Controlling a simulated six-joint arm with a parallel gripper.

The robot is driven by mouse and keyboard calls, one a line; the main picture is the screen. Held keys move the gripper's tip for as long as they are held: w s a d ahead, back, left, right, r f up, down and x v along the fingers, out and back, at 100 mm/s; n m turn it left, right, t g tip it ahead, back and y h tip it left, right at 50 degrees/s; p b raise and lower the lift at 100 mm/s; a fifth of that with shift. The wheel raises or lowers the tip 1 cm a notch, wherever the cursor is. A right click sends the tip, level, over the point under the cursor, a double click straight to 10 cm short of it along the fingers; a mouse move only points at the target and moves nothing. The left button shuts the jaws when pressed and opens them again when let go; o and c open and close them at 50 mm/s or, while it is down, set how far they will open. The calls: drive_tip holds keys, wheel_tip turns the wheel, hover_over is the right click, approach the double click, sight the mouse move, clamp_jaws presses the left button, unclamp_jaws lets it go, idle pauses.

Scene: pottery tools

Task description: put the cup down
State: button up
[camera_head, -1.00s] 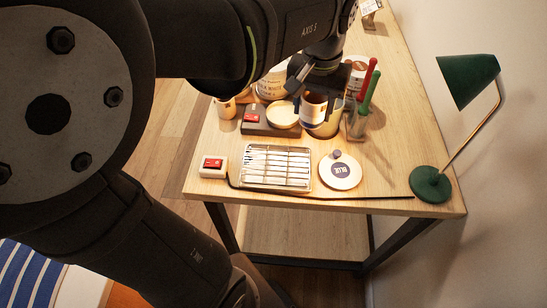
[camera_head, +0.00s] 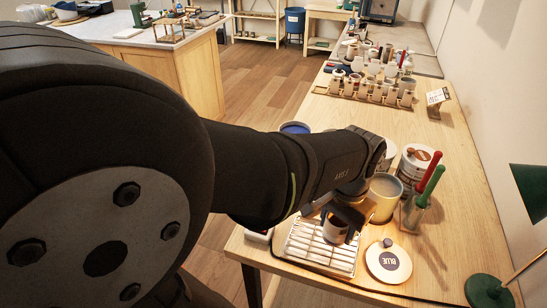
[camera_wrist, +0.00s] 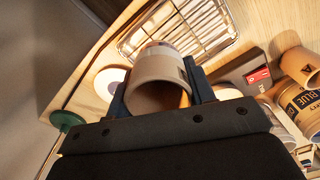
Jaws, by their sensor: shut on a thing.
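The cup (camera_head: 335,230) is a small tan cup with a pale and dark band. My gripper (camera_head: 346,213) is shut on it, over the wire rack in a tray (camera_head: 316,262). In the wrist view the cup (camera_wrist: 157,68) sits between the two fingers of my gripper (camera_wrist: 156,88), its open mouth facing the camera. The rack (camera_wrist: 195,30) shows beyond it. Whether the cup's base touches the rack, I cannot tell. My arm hides part of the rack's surroundings in the head view.
Behind stand a cream pot (camera_head: 385,190), a tool holder (camera_head: 412,214) with red and green handles, and a labelled jar (camera_head: 414,165). A green lamp (camera_head: 492,292) is at front right. Several cups (camera_head: 372,90) stand farther back.

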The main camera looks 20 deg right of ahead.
sight(326, 231)
drive_tip(key=w+f, duration=0.1)
drive_tip(key=w, duration=0.2)
drive_tip(key=shift+f, duration=2.4)
drive_tip(key=shift+f, duration=0.2)
drive_tip(key=o, duration=1.1)
wheel_tip(326, 231, up, 12)
drive_tip(key=shift+r, duration=0.2)
